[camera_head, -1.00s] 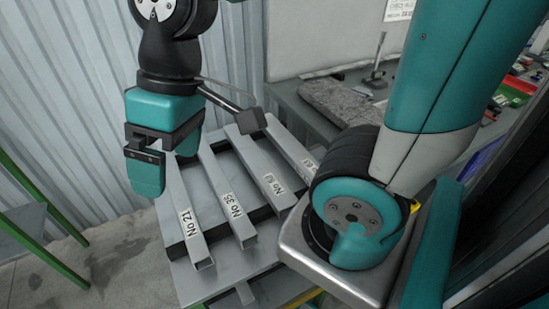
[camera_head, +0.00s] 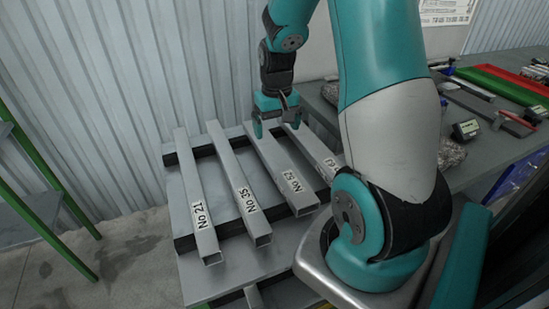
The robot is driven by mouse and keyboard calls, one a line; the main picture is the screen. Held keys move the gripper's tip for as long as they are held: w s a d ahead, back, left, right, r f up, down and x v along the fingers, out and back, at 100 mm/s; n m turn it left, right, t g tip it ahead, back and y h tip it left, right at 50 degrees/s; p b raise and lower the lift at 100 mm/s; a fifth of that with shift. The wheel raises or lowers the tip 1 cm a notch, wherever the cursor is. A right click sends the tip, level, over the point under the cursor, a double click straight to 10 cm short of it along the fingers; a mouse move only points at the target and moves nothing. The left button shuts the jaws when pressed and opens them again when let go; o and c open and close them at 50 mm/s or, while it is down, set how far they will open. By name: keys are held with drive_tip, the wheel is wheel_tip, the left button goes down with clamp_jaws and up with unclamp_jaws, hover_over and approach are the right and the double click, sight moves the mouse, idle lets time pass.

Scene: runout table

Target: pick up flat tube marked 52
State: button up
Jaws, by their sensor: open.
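The flat tube marked No 52 (camera_head: 278,166) is a grey metal tube lying on the runout table (camera_head: 225,278), third from the left in a row of tubes. Its label is near its front open end. My gripper (camera_head: 275,132) is open and empty at the far part of tube 52, with its fingers pointing down. One finger shows left of the tube and one on its right side. I cannot tell how high the fingertips are above the tube.
Tubes No 21 (camera_head: 194,190) and No 35 (camera_head: 236,180) lie to the left, and tube 63 (camera_head: 318,152) lies close on the right, partly behind my arm. Black crossbars (camera_head: 185,243) lie under the tubes. A grey workbench (camera_head: 490,140) with tools stands at right. A green frame (camera_head: 60,185) stands at left.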

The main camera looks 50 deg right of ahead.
sight(274, 154)
wheel_tip(274, 154, down, 4)
drive_tip(key=shift+r, duration=0.1)
drive_tip(key=shift+a+f+p, duration=0.25)
drive_tip(key=shift+f+p, duration=0.1)
drive_tip(key=shift+f, duration=1)
drive_tip(key=shift+a+f+p, duration=0.2)
drive_tip(key=shift+f+p, duration=0.1)
drive_tip(key=shift+f, duration=1.05)
drive_tip(key=shift+c, duration=0.4)
drive_tip(key=c, duration=1.3)
drive_tip(key=shift+o, duration=0.2)
drive_tip(key=shift+r, duration=0.1)
